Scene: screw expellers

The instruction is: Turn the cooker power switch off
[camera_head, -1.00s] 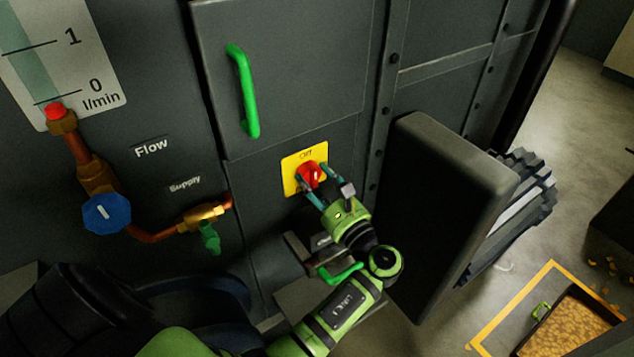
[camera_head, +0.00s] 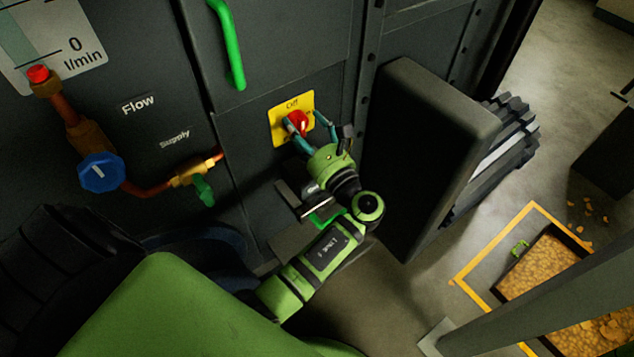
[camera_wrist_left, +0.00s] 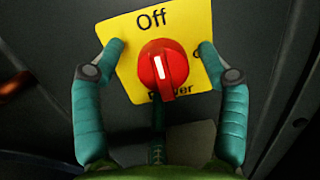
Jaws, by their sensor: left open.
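The cooker power switch is a red knob (camera_head: 298,122) on a yellow plate (camera_head: 278,108) low on the dark cooker panel. In the left wrist view the red knob (camera_wrist_left: 163,66) has a white mark that stands nearly upright, roughly in line with the "Off" label above it. The "Power" label below is partly covered by the knob, and the label at the right is mostly hidden by a finger. My left gripper (camera_head: 305,119) is open, its teal fingers on either side of the knob. In the wrist view the fingers (camera_wrist_left: 162,47) are apart from the knob. My right gripper is not in view.
A green handle (camera_head: 229,45) is above the switch. A blue valve wheel (camera_head: 100,172) and copper pipe (camera_head: 142,187) are at the left. A large dark upright block (camera_head: 425,150) stands close to the gripper's right. A tray of yellowish pieces (camera_head: 548,280) sits on the floor.

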